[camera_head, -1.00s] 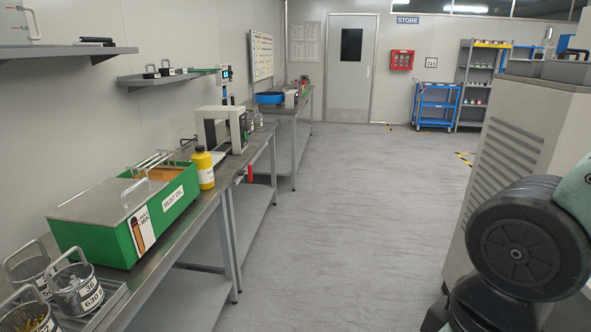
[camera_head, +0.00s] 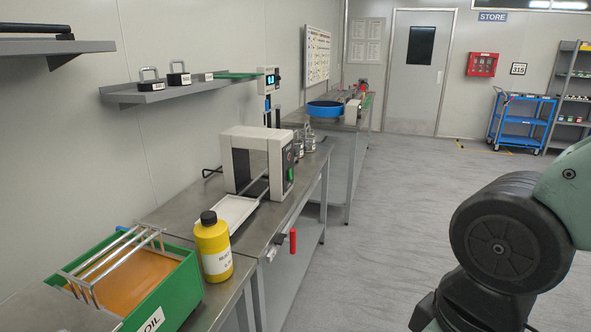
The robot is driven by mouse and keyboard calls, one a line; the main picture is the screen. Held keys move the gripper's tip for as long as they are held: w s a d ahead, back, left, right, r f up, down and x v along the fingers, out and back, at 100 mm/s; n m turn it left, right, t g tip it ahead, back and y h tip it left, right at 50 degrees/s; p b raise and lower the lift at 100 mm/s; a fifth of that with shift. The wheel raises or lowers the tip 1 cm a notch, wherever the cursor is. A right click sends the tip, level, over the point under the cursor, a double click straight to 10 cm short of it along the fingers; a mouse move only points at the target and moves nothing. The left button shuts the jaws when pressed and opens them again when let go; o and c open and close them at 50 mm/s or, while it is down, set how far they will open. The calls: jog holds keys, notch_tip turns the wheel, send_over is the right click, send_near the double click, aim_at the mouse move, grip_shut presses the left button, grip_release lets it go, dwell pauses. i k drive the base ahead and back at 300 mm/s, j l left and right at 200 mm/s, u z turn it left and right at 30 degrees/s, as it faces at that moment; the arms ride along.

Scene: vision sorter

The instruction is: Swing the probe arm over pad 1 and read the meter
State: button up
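I cannot pick out a probe arm or a pad 1 for certain in this view. My gripper is out of view; only a dark joint of my arm shows at the right.
A yellow bottle (camera_head: 212,246) and a green oil tank (camera_head: 186,286) with a metal rack stand at the near left. A red handle (camera_head: 293,241) projects at the bench's front. The floor (camera_head: 395,200) right of the benches is clear.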

aim_at(271, 110)
jog(key=i+u, duration=0.45)
jog(key=i, duration=1.1)
jog(key=i+l, duration=0.1)
jog(key=l, duration=0.3)
jog(key=i+l, duration=0.15)
jog(key=l, duration=0.3)
jog(key=i+l+u, duration=0.25)
jog(key=i+l, duration=0.9)
